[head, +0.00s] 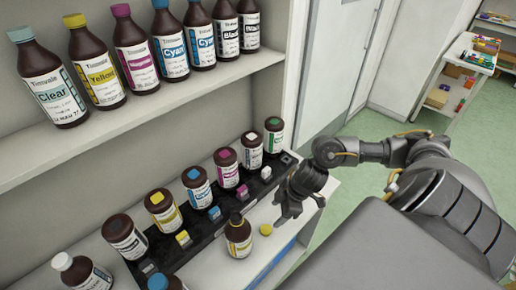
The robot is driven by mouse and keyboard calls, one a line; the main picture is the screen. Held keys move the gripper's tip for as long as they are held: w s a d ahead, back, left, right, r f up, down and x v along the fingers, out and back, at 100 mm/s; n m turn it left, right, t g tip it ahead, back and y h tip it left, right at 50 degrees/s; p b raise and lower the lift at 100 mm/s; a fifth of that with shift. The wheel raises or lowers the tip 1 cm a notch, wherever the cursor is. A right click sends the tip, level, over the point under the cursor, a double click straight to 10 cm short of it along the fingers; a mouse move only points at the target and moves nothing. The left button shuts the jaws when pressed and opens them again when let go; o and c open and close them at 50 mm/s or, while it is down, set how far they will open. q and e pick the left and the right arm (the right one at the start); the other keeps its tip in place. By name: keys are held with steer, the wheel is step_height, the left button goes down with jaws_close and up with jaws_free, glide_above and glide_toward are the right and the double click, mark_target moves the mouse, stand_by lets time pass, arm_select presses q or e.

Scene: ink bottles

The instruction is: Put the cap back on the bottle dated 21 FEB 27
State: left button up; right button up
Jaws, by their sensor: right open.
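A small brown bottle with a yellow band near its top and a pale label (238,238) stands upright at the front of the white lower shelf. A round yellow cap (265,229) lies on the shelf just right of it, apart from it. My right gripper (287,214) is open and empty, pointing down just right of and above the cap. No date can be read on any bottle, so I cannot tell which is dated 21 FEB 27. My left gripper is not in view.
A black rack (210,229) runs behind the small bottle. Several brown bottles with coloured caps, such as a yellow-capped one (163,212), stand along it. An upper shelf (150,105) holds several large ink bottles. Bare shelf lies around the cap.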

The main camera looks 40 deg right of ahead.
glide_above(266, 229)
steer(key=s+d, duration=0.2)
steer(key=f, duration=0.4)
steer(key=shift+w+f, duration=0.2)
steer(key=shift+f, duration=0.2)
steer(key=shift+a+f, duration=0.1)
steer(key=shift+f, duration=0.2)
steer(key=shift+p+x, duration=0.65)
steer(key=shift+x, duration=1.6)
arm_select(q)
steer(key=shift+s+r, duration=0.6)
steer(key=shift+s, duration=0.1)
arm_select(e)
steer(key=shift+c, duration=0.3)
steer(key=c, duration=1)
